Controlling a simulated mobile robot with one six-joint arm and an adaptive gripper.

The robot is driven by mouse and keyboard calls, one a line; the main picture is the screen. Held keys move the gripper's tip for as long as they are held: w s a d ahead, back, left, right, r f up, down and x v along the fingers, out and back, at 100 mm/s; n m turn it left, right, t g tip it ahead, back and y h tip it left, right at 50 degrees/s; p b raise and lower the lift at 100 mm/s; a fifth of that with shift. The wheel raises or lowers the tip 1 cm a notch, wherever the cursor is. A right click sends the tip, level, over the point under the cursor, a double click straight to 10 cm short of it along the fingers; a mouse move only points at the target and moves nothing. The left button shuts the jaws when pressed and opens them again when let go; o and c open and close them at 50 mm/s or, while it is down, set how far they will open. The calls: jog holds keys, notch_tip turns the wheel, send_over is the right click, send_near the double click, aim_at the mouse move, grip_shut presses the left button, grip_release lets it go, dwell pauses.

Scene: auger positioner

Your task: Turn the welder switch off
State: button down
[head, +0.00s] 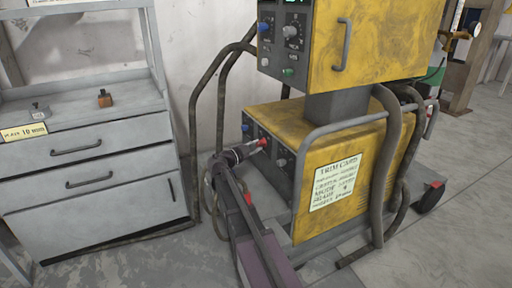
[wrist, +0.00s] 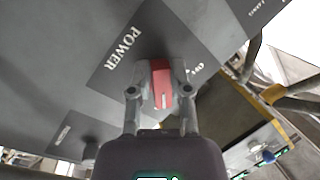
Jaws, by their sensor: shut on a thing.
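The yellow welder (head: 265,119) stands in the middle of the head view, with a dark front panel on its lower box. In the wrist view a red switch (wrist: 162,90) with a white mark sits on the grey panel (wrist: 90,40) beside the word POWER. A small label, apparently ON, is at the switch's right. My gripper (wrist: 161,74) has one finger on each side of the red switch and is shut on it. The panel's lower part is partly hidden behind my arm.
A grey drawer cabinet (head: 95,180) stands at the left. A bent tube rail (head: 191,140) and cables run between it and the welder. Open floor (head: 465,180) lies at the right.

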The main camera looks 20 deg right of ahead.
jog(key=shift+n+p, duration=0.3)
jog(key=shift+n, duration=0.4)
jog(key=shift+s, duration=0.1)
jog(key=c, duration=0.6)
grip_release()
jog(key=shift+f+m, duration=0.1)
jog(key=shift+m, duration=0.4)
